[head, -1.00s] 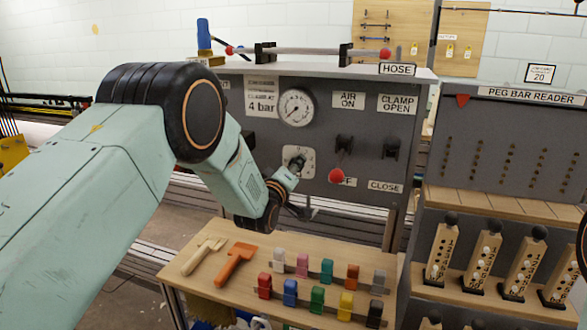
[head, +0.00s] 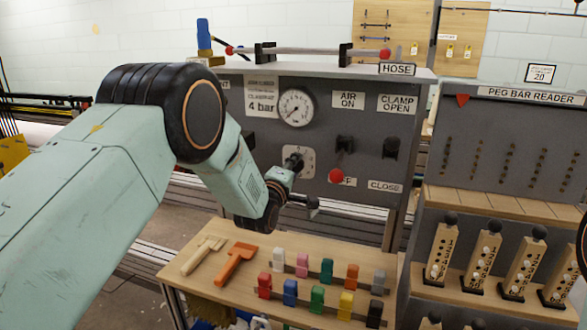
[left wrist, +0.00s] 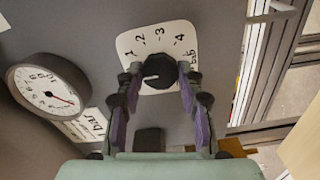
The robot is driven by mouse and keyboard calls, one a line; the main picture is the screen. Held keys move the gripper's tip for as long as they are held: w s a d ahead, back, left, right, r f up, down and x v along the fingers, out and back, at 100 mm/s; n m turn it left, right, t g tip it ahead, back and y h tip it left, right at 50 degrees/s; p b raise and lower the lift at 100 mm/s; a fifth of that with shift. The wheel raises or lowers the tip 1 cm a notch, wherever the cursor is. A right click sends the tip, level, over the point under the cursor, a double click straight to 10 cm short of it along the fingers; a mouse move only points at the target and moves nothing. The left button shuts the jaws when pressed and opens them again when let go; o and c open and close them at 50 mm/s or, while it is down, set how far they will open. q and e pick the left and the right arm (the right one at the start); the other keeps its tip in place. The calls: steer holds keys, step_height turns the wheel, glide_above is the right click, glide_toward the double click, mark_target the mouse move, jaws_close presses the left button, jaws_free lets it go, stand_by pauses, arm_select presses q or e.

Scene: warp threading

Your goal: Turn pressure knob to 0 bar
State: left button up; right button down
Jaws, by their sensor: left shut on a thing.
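The black pressure knob (left wrist: 160,68) sits on a white scale plate (left wrist: 129,43) marked 1 to 4 and bar. In the left wrist view my left gripper (left wrist: 160,74) has one finger on each side of the knob and is shut on it. A pale mark on the knob faces the lower left there, off the printed numbers. The round gauge (head: 296,107) is above; in the wrist view the gauge (left wrist: 45,88) shows a red needle. My right gripper is out of view.
A red-balled lever (head: 336,176) and a black knob (head: 391,148) are right of the plate. Below, a wooden table (head: 215,283) holds several coloured blocks, an orange tool (head: 235,262) and a pale wooden tool (head: 202,255). The peg bar reader (head: 510,140) stands right.

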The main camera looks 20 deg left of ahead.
arm_select(q)
steer(key=shift+w+a+r, duration=0.1)
steer(key=shift+w+r, duration=0.05)
steer(key=shift+r, duration=0.3)
steer(key=o, duration=1.2)
steer(key=shift+f, duration=0.25)
steer(key=shift+c, duration=0.2)
steer(key=shift+f, duration=0.1)
steer(key=s, duration=1.2)
steer(key=shift+a, duration=0.15)
